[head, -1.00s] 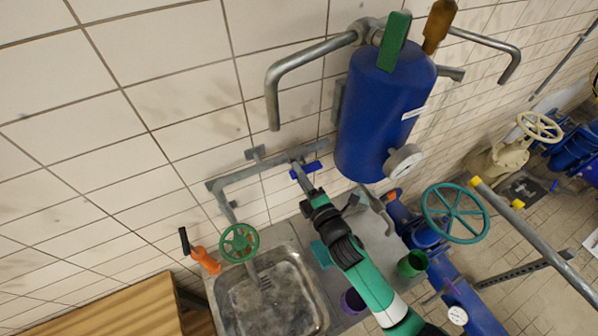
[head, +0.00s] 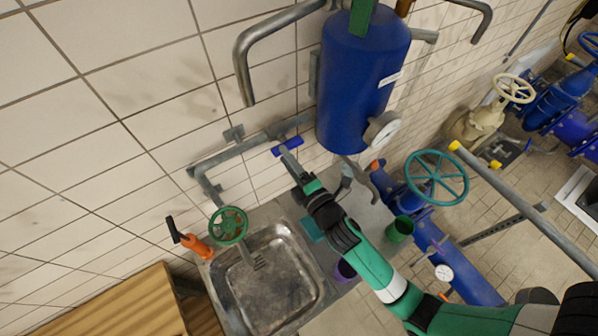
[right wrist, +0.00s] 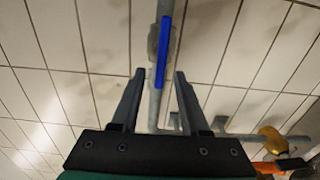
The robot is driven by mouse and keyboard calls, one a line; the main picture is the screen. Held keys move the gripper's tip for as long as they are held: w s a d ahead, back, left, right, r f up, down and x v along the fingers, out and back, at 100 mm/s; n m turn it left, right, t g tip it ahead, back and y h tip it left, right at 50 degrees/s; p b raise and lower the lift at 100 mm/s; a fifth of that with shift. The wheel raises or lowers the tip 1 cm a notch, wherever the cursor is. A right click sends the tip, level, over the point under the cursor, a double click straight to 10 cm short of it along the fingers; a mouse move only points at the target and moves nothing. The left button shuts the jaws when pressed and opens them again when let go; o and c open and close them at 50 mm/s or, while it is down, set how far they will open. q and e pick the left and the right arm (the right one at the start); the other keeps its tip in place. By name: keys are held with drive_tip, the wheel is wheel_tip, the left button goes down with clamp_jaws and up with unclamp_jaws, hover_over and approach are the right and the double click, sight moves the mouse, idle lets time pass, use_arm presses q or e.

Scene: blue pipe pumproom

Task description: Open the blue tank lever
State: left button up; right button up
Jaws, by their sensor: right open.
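The blue tank (head: 362,85) hangs on the tiled wall at the top centre of the head view. A short blue lever (head: 292,146) sits on the grey pipe just below and left of it. The lever also shows upright in the right wrist view (right wrist: 163,52). My right gripper (head: 284,152) is open and empty, with its fingers right at the lever. In the right wrist view the gripper (right wrist: 158,78) has a fingertip on each side of the lever's lower end. I cannot tell whether they touch. My left gripper is out of view.
Below are a metal sink (head: 268,285), a green handwheel (head: 229,225) and an orange-and-black handle (head: 190,240). A teal handwheel (head: 437,178) and a green cup (head: 399,229) stand to the right. A pressure gauge (head: 382,129) sticks out from the tank's lower right.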

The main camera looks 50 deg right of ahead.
drive_tip(key=b+v, duration=0.1)
drive_tip(key=v, duration=0.7)
drive_tip(key=shift+s, duration=0.15)
